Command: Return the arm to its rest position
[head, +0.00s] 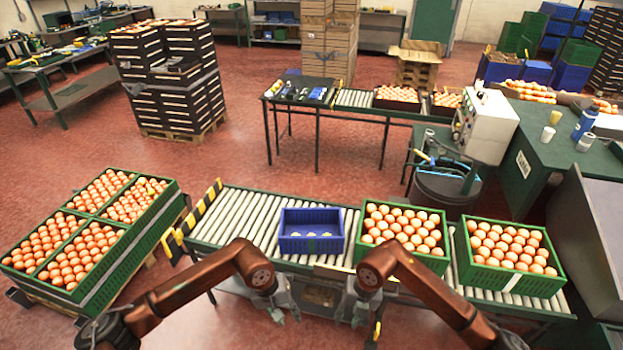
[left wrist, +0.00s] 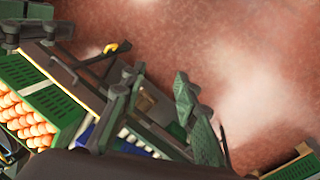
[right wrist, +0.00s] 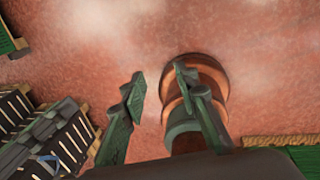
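My left gripper (head: 286,313) hangs in front of the roller conveyor, below the blue bin in the head view. Its fingers are apart and empty in the left wrist view (left wrist: 150,105). My right gripper (head: 349,314) hangs at the conveyor's front edge, just right of the left one. Its fingers are apart with only floor and an arm link of mine behind them in the right wrist view (right wrist: 158,88). The blue bin (head: 311,245) stands on the conveyor with a few small pale spots inside, too small to identify. Neither gripper touches a bin or crate.
Several full green crates (head: 125,240) are stacked on the left. A second conveyor table (head: 345,113) and a white machine box (head: 487,125) stand behind. Red floor between is clear.

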